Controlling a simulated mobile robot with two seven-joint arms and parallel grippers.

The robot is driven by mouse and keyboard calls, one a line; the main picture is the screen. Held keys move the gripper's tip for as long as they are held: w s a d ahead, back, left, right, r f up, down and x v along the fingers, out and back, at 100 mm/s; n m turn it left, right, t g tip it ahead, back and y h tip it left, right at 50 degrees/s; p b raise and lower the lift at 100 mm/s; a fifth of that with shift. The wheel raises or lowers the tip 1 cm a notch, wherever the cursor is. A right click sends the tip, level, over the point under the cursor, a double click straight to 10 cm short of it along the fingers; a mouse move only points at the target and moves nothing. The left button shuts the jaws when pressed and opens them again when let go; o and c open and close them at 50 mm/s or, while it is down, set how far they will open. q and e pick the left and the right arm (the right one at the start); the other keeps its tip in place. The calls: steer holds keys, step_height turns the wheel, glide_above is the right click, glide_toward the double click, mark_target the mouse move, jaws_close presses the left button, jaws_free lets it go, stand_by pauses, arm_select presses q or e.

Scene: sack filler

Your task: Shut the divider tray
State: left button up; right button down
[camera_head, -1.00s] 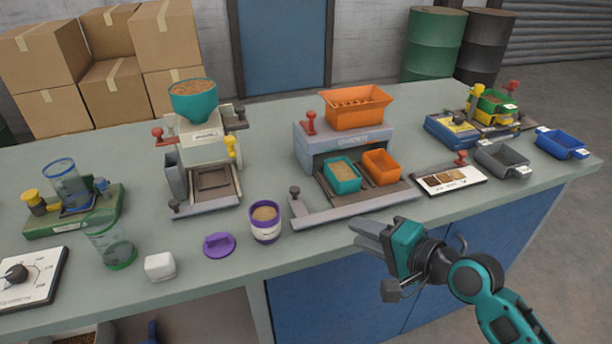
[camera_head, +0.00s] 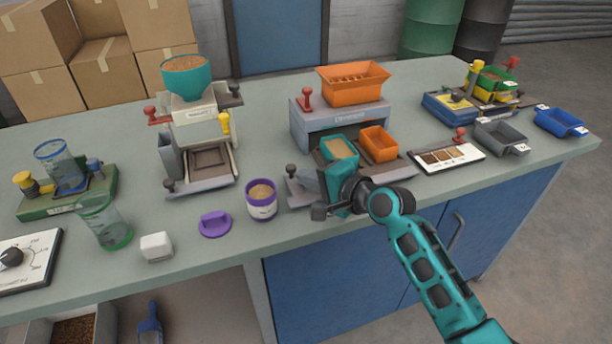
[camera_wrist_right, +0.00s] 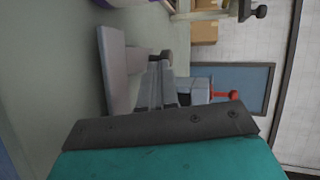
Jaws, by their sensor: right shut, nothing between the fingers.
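The divider (camera_head: 343,122) is a grey machine with an orange hopper (camera_head: 353,83) on top. Its grey tray (camera_head: 398,174) sticks out at the front, with a dark knob (camera_head: 290,171) at its left end. A filled teal cup (camera_head: 341,148) and an orange cup (camera_head: 379,144) stand at the tray. My right gripper (camera_head: 322,172) is shut and empty, over the tray's front and pointing left towards the knob. The wrist view shows the shut fingers (camera_wrist_right: 157,86) close to the knob (camera_wrist_right: 166,56); I cannot tell if they touch. My arm hides part of the tray.
A white cup with purple bands (camera_head: 261,203) and a purple lid (camera_head: 215,224) are left of the tray. A sample card (camera_head: 447,158) lies to its right. The counter's front edge runs below my arm. Another machine with a teal hopper (camera_head: 187,78) stands further left.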

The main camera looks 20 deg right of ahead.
arm_select(q)
steer(key=shift+w+r, duration=0.15)
steer(key=shift+w, duration=0.1)
arm_select(e)
steer(key=shift+w+a, duration=0.2)
steer(key=shift+w, duration=0.15)
steer(key=shift+w, duration=0.1)
